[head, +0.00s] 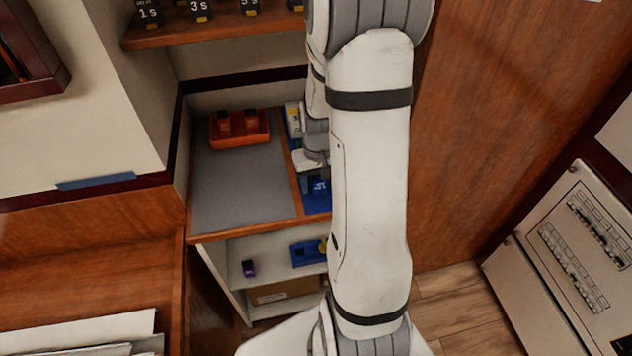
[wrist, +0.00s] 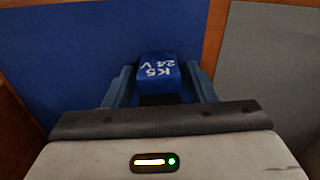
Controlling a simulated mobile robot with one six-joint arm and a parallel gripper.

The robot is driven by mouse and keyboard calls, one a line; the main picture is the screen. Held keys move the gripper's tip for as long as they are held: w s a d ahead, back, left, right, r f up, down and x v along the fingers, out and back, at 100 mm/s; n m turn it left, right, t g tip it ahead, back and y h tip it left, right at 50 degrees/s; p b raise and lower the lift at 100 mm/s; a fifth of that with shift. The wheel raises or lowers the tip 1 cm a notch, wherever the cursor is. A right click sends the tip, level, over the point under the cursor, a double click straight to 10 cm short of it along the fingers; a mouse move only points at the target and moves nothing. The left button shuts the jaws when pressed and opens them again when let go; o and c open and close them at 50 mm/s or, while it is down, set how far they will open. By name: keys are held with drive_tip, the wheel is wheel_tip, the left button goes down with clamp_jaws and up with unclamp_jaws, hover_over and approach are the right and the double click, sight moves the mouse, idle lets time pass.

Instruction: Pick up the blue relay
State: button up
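The blue relay (wrist: 158,70) shows in the wrist view, marked "K5 24 V" in white, upside down there. It stands on a blue surface (wrist: 60,55). My gripper (wrist: 160,85) has one finger on each side of it, very close to its sides. I cannot tell whether the fingers press on it or a thin gap is left. In the head view the relay (head: 319,186) is a small blue shape below my gripper, and my arm covers part of that area.
A grey mat (head: 240,185) fills the counter to the left, with an orange holder (head: 239,128) at its back. A wooden divider (head: 294,185) runs beside the blue area.

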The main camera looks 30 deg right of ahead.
drive_tip(key=c, duration=0.9)
drive_tip(key=shift+r, duration=0.15)
wheel_tip(320, 180, up, 9)
drive_tip(key=shift+r, duration=0.1)
drive_tip(key=shift+r+p, duration=1.7)
drive_tip(key=shift+r, duration=1.1)
